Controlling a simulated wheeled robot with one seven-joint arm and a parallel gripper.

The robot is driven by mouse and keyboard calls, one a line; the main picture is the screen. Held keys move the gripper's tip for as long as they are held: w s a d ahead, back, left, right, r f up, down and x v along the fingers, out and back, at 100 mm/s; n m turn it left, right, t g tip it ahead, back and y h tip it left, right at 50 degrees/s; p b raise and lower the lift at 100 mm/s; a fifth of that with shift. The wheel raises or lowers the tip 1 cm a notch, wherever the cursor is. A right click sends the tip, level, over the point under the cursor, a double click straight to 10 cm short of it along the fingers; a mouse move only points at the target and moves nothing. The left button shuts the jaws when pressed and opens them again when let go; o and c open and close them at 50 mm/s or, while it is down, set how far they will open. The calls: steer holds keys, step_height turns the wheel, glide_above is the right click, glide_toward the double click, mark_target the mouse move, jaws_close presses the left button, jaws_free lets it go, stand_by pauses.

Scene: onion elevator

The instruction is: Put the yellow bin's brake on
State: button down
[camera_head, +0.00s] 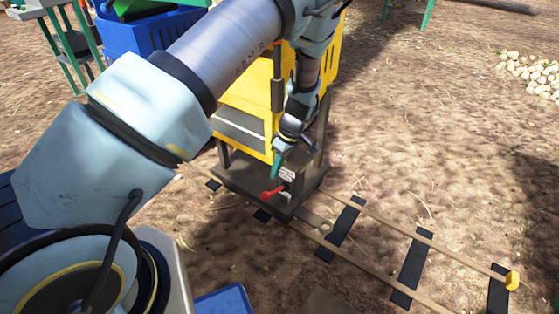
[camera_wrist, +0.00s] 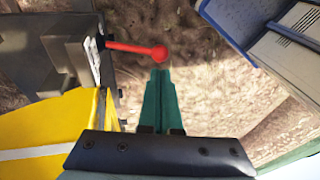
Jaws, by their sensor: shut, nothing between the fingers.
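The yellow bin (camera_head: 247,92) stands on a dark wheeled cart (camera_head: 237,182) on the rails, partly hidden behind my arm. It also shows at the lower left in the wrist view (camera_wrist: 50,150). The brake is a red lever with a round knob (camera_head: 267,194) at the cart's near lower end. In the wrist view the lever (camera_wrist: 135,48) sticks out from a pale plate on the cart. My gripper (camera_head: 276,168) is shut and empty, pointing down just above the lever. In the wrist view its green fingertips (camera_wrist: 160,72) lie together just below the red knob; contact cannot be told.
Rails with dark sleepers (camera_head: 345,225) run to the lower right, ending at a yellow stop (camera_head: 512,280). A blue bin (camera_head: 140,32) stands at the back left. A pile of pale stones (camera_head: 535,72) lies at the far right. Bare ground is clear to the right.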

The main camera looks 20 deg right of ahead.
mark_target(267, 193)
steer(key=x, duration=0.7)
steer(key=shift+d+f, duration=0.1)
steer(key=shift+f, duration=0.1)
